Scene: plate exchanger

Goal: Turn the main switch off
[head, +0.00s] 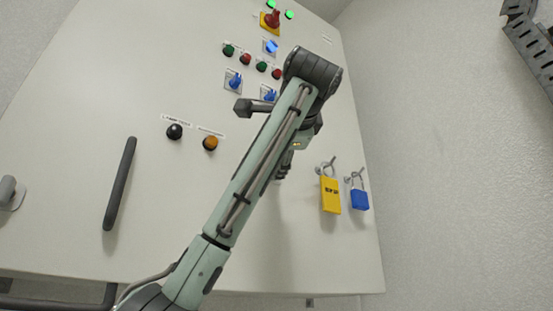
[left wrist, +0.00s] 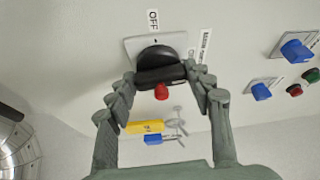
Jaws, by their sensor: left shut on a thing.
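The main switch (left wrist: 157,54) is a black rotary knob on a pale plate in the left wrist view. A label reading OFF (left wrist: 153,18) is above it, with a main-switch label to its right. Its black handle bar (left wrist: 160,76) lies between the fingers of my left gripper (left wrist: 161,80), which is shut on it. A red tip (left wrist: 161,92) shows on the side away from OFF. In the head view my left arm covers the switch, and only part of the left gripper (head: 285,166) shows below the wrist. My right gripper is not in view.
A yellow padlock (head: 331,195) and a blue padlock (head: 359,199) hang right of the arm. Blue selectors, buttons and a red-yellow switch (head: 271,20) are higher on the cabinet. A dark door handle (head: 120,183) stands left, with bare panel between.

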